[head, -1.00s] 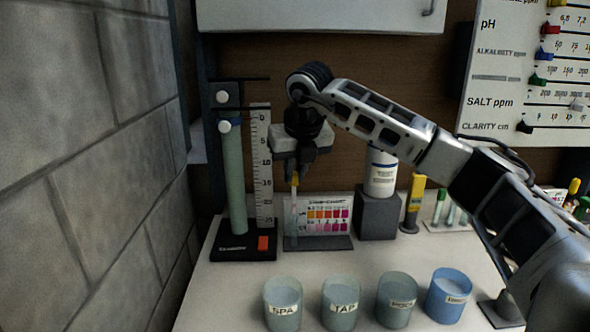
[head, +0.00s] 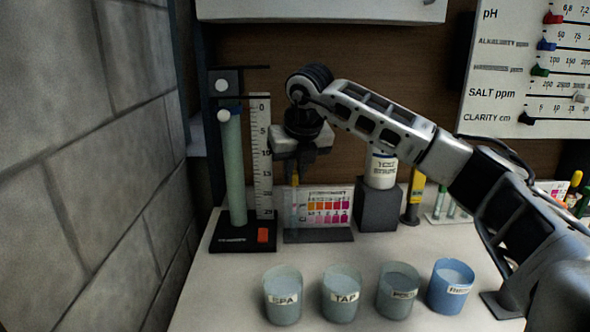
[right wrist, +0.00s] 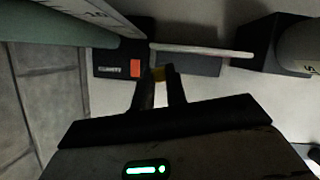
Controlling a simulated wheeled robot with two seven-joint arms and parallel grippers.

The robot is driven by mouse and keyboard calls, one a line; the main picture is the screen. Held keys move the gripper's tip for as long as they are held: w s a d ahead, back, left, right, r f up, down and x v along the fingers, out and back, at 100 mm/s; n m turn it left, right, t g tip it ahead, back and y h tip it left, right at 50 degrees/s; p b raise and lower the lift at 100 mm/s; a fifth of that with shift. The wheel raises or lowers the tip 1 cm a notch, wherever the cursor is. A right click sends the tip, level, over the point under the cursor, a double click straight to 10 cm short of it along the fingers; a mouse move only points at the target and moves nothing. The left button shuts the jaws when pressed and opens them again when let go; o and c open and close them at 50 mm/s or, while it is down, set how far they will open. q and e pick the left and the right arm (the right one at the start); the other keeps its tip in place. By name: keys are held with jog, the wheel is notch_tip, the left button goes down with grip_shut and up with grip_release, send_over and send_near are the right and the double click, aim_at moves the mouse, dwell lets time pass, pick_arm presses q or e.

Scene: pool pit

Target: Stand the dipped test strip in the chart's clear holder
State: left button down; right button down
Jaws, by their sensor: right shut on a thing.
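The colour chart (head: 329,207) stands on a dark base (head: 325,236) on the counter, with rows of orange, red and pink squares. The clear holder (head: 294,222) is a faint pale upright at the chart's left end. My right gripper (head: 296,183) points down above it, shut on the yellow top of the test strip (head: 294,196). The strip hangs upright in line with the holder; I cannot tell how deep it sits inside. My left gripper is not in view.
A ruler stand with a green tube (head: 233,170) is close on the left. A grey block (head: 379,208) bearing a white bottle (head: 381,172) is close on the right. Several labelled cups, including SPA (head: 283,299) and TAP (head: 341,297), line the front.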

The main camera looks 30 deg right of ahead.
aim_at(294, 195)
jog(key=shift+f, duration=0.1)
jog(key=shift+f+b, duration=1.9)
jog(key=shift+f, duration=0.6)
jog(key=c, duration=1.3)
grip_release()
jog(key=shift+c, duration=0.2)
jog(key=shift+r, duration=0.15)
